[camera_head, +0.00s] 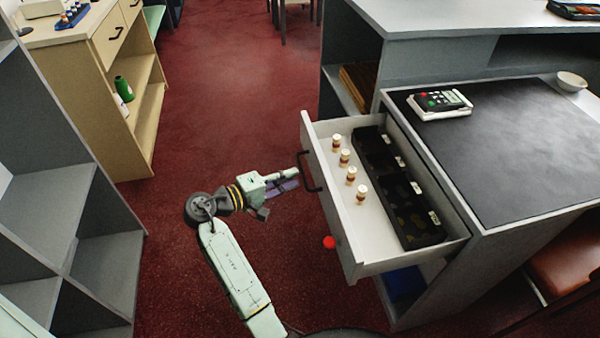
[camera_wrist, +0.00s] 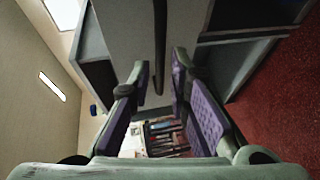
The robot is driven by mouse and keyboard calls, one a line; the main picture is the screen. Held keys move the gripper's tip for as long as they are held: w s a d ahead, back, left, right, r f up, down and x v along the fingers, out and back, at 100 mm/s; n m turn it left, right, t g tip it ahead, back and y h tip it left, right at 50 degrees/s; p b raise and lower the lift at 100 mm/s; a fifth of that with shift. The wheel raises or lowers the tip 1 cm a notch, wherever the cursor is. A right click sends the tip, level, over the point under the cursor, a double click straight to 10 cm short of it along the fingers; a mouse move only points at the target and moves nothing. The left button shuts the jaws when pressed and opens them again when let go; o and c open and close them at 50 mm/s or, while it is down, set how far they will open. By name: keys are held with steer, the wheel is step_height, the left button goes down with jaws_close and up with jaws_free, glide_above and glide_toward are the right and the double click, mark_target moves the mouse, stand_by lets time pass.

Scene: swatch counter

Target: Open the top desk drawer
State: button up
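The top desk drawer (camera_head: 322,190) is pulled well out from the desk (camera_head: 428,150) with the black top, and its inside shows. Its dark bar handle (camera_head: 309,171) is on the drawer front, facing my arm. My gripper (camera_head: 297,180) is at this handle, left of the drawer front. In the wrist view the handle (camera_wrist: 160,45) runs upright between the two fingers of my gripper (camera_wrist: 159,75). The purple-padded fingers stand apart with a gap on each side of the handle, so the gripper looks open.
The drawer holds several small cream-and-red pieces (camera_head: 351,175) and a black divided tray (camera_head: 413,222). A device (camera_head: 440,103) and a white bowl (camera_head: 571,81) are on the desk. A grey shelf (camera_head: 50,205) stands left. Red floor (camera_head: 225,100) is clear behind my arm.

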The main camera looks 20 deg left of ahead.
steer(key=v, duration=0.7)
stand_by(0.3)
